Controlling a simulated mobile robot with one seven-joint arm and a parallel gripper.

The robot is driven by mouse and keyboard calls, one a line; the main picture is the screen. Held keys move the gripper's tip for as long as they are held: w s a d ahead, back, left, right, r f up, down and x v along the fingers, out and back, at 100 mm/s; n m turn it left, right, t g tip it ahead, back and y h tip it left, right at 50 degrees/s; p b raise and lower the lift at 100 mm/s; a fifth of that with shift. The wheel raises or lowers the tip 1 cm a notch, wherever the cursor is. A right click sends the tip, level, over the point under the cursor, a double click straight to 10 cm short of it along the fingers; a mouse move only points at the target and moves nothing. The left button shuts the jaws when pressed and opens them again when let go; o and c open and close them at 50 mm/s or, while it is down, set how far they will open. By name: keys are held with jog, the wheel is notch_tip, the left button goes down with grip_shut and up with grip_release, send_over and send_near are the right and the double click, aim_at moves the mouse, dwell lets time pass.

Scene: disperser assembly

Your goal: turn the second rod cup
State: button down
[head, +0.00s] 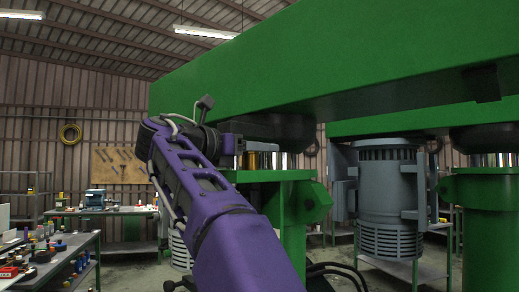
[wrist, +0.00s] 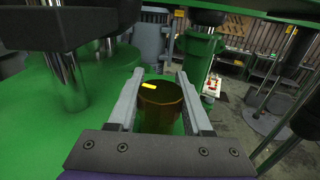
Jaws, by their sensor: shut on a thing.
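A brass-coloured rod cup (wrist: 162,108) stands upright on the green surface in the wrist view, with a short yellow mark on its top near the left side. My gripper (wrist: 161,77) is shut on it, with one grey finger on its left and one on its right. The lower part of the cup is hidden behind the gripper's front plate. In the head view, the brass cup (head: 262,160) shows small on top of the green column, under the big green beam. My gripper (head: 233,146) reaches it from the left there, its fingertips hard to make out.
A shiny steel rod (wrist: 66,82) rises left of the cup in the wrist view. The green beam (head: 340,60) hangs close above my arm. A grey motor (head: 390,195) stands to the right. Workbenches (head: 75,262) with small parts are at the left.

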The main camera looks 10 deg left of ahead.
jog(key=shift+c, duration=1.6)
grip_release()
jog(key=shift+s, duration=0.1)
jog(key=v, duration=1.1)
jog(key=shift+s+a, duration=0.25)
jog(key=shift+s, duration=0.1)
